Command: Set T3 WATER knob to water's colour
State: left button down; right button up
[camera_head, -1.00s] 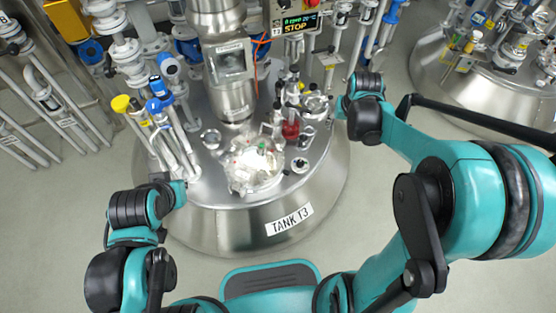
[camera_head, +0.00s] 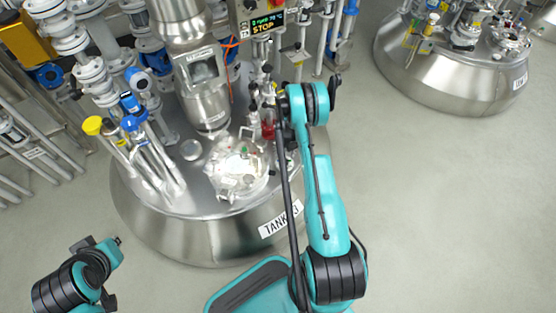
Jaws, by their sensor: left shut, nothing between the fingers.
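Tank T3 (camera_head: 215,236) is a round steel vessel, its front label partly covered by my right arm. Left of its lid stand upright pipes with a yellow handle (camera_head: 92,125) and blue handles (camera_head: 130,123). A control box (camera_head: 262,22) behind the tank has a lit display reading STOP. I cannot make out a WATER label or tell which part is the WATER knob. My left gripper (camera_head: 115,241) is shut and empty, low at left, apart from the tank. My right arm reaches over the tank's right side; its jaws cannot be made out.
A glass-covered port (camera_head: 238,172) and small fittings crowd the tank lid, with a thick steel column (camera_head: 200,75) behind. Dense pipework stands at left and back. A second tank (camera_head: 450,75) is at upper right. The floor (camera_head: 440,200) at right is clear.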

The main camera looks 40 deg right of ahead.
aim_at(284, 161)
notch_tip(284, 161, down, 7)
jog(key=shift+r+b, duration=0.1)
jog(key=shift+b, duration=1.1)
jog(key=c, duration=1.2)
